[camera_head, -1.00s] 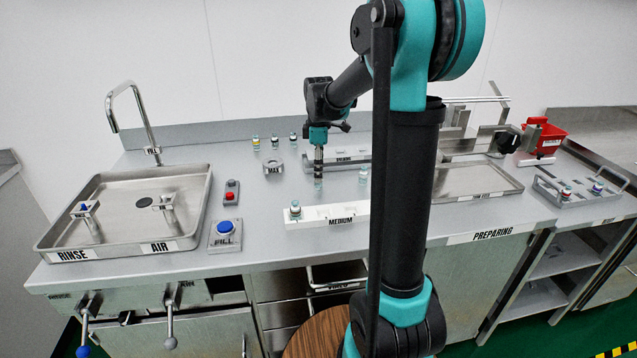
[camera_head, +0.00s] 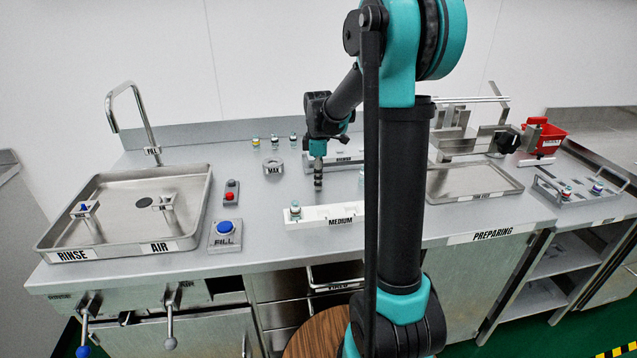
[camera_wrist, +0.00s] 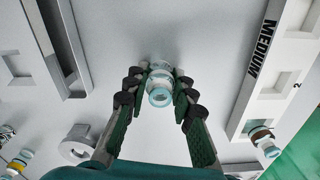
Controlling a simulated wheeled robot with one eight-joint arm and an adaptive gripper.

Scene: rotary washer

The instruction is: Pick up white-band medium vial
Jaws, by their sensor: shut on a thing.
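In the wrist view, a small clear vial (camera_wrist: 160,88) with whitish and teal parts stands between the two fingertips of my gripper (camera_wrist: 160,85). Both dark, ribbed fingers press on its sides, so my gripper is shut on it. In the head view, my gripper (camera_head: 318,182) points straight down, close to the bench top behind the white rack labelled MEDIUM (camera_head: 336,214). The fingers hide the held vial there. Another vial (camera_head: 296,210) stands in the left end of the MEDIUM rack, and it also shows in the wrist view (camera_wrist: 265,140).
A metal block marked MAX (camera_head: 273,166) lies left of my gripper. Several small vials (camera_head: 274,142) stand at the back. A second rack (camera_head: 347,157) lies behind my gripper. The sink tray (camera_head: 125,212) is at left. The bench between the MAX block and the MEDIUM rack is clear.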

